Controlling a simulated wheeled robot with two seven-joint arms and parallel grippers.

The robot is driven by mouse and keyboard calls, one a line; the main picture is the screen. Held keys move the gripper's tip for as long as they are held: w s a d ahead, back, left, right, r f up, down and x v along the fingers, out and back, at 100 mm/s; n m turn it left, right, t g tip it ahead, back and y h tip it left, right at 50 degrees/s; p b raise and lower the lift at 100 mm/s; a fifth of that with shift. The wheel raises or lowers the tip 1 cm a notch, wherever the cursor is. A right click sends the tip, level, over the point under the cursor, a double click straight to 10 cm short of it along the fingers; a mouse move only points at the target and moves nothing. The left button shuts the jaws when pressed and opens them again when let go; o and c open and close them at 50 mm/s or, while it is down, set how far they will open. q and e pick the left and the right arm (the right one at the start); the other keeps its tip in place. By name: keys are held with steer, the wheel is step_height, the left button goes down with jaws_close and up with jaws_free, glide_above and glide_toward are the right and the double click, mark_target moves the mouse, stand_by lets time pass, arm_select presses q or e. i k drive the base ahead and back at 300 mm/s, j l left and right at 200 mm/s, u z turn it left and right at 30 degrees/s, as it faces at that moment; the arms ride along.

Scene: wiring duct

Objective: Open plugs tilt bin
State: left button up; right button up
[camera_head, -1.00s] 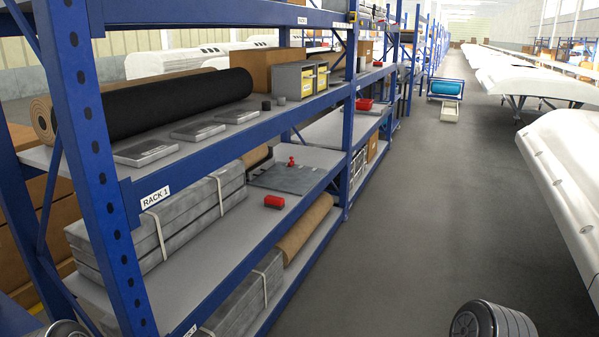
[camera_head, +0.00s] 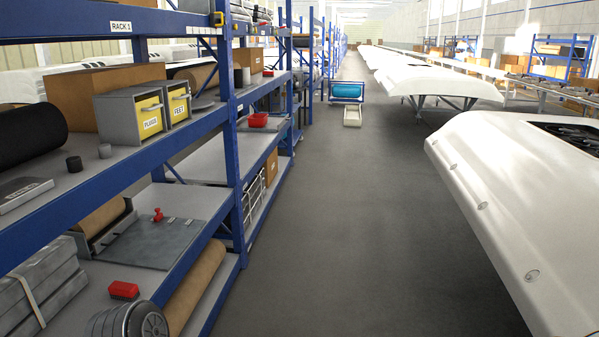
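The plugs tilt bin (camera_head: 147,117) is a yellow-fronted bin labelled "PLUGS" with a grey handle. It sits in a grey housing (camera_head: 118,118) on the upper shelf of the rack at left, and its front looks closed. A second yellow bin labelled "FEET" (camera_head: 178,102) stands right beside it, also looking closed. My grippers are not in view. A dark, rounded part of mine shows at the bottom left, in front of the lower shelf.
Blue rack posts and shelf edges (camera_head: 120,166) stand along the left. A red box (camera_head: 124,290) and a grey panel (camera_head: 152,242) lie on the lower shelf. Large white shells (camera_head: 500,190) line the right.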

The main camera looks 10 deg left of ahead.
mark_target(139, 117)
steer(key=i+u, duration=0.15)
steer(key=i, duration=0.3)
steer(key=i+l+u, duration=0.1)
steer(key=i, duration=0.35)
steer(key=i+l+u, duration=0.15)
steer(key=i, duration=0.25)
steer(key=i+l+u, duration=0.15)
steer(key=i, duration=0.3)
steer(key=i+l+u, duration=0.1)
steer(key=i+l, duration=0.15)
steer(key=i, duration=0.15)
steer(key=i+l+u, duration=0.5)
steer(key=i, duration=0.2)
